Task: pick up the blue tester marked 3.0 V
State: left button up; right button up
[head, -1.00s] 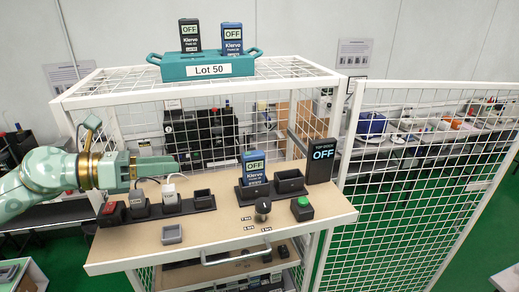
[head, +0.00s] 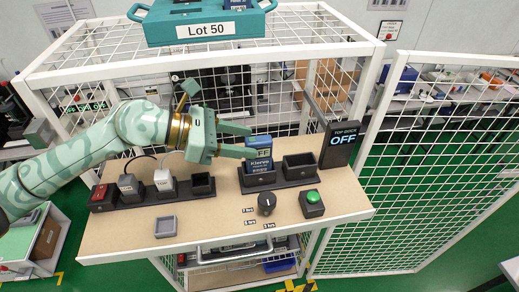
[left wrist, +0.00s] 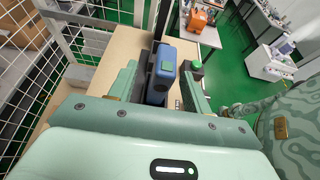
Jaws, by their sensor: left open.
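A blue tester (head: 261,166) stands upright in a dark dock slot on the bench, with OFF partly readable on its screen. I cannot read a voltage marking on it. My left gripper (head: 251,142) is open and at the tester's upper part, with one finger across its front in the head view. In the left wrist view the blue tester (left wrist: 164,70) lies between the two spread fingers of the gripper (left wrist: 160,92). I cannot tell whether either finger touches it. Another blue tester (head: 236,4) on the teal Lot 50 tray is mostly cut off by the frame's top.
A knob (head: 266,204) and a green button (head: 312,204) stand in front. Chargers (head: 165,182) and a small grey tray (head: 166,226) are to the left. Wire mesh encloses the back.

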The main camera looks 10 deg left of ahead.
aim_at(267, 149)
pick_arm(q)
jog(key=shift+w+d+f, duration=0.15)
jog(key=shift+d+f, duration=0.1)
jog(key=shift+d, duration=0.3)
jog(key=p+x, duration=0.2)
jog(key=x, duration=0.2)
jog(key=shift+d+f+p, duration=0.3)
jog(key=shift+p, duration=0.1)
jog(key=shift+d+f, duration=0.1)
jog(key=c, duration=0.6)
grip_shut()
pick_arm(e)
jog(key=r, duration=0.3)
jog(key=shift+w+a, duration=0.1)
jog(key=shift+w, duration=0.1)
